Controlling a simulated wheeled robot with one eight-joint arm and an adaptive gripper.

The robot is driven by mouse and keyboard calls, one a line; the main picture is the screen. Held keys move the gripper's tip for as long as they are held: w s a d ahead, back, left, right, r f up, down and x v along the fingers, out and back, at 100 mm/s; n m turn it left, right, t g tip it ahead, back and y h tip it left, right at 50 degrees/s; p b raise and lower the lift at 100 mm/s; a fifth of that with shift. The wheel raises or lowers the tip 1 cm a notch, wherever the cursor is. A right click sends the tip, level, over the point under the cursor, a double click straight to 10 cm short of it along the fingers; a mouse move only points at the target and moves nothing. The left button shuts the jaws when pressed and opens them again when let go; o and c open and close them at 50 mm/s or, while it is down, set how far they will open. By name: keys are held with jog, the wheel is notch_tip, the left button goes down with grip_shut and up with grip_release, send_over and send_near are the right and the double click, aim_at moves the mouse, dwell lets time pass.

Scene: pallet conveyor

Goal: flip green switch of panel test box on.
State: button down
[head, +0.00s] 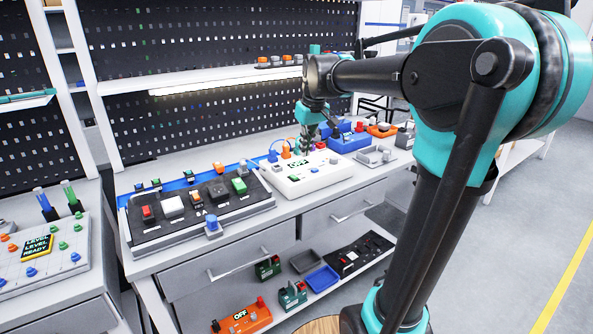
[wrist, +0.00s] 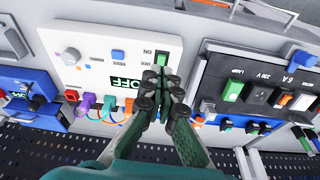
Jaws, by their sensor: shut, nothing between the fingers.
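The white panel box (head: 310,180) stands on the bench in the head view, and its display reads OFF. In the wrist view the same white box (wrist: 80,42) shows upside down, with the OFF display (wrist: 123,82) and a small green switch (wrist: 162,57) beside ON and OFF labels. My gripper (wrist: 160,76) is shut and empty, its fingertips close together right by the green switch and partly covering it. I cannot tell whether they touch it. In the head view my gripper (head: 308,140) hangs over the back of the white box.
A black panel (head: 205,198) with red, white and green switches stands left of the white box in the head view. A blue box (head: 347,142) stands behind to the right. Coloured plugs and cables (wrist: 88,102) run along the white box's edge.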

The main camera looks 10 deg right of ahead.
jog(key=w+v, duration=0.1)
jog(key=v, duration=0.3)
send_over(295, 177)
jog(key=s+d, duration=0.1)
jog(key=s, duration=0.1)
jog(key=shift+d+r+n, duration=0.15)
jog(key=shift+r+n, duration=0.05)
jog(key=shift+n, duration=0.2)
jog(key=x, duration=0.8)
jog(key=s+x, duration=0.1)
jog(key=x, duration=0.3)
jog(key=shift+f, duration=1.05)
jog(key=shift+s, duration=0.1)
jog(key=shift+s+d+f, duration=0.15)
jog(key=shift+f, duration=0.25)
jog(key=shift+r, duration=0.1)
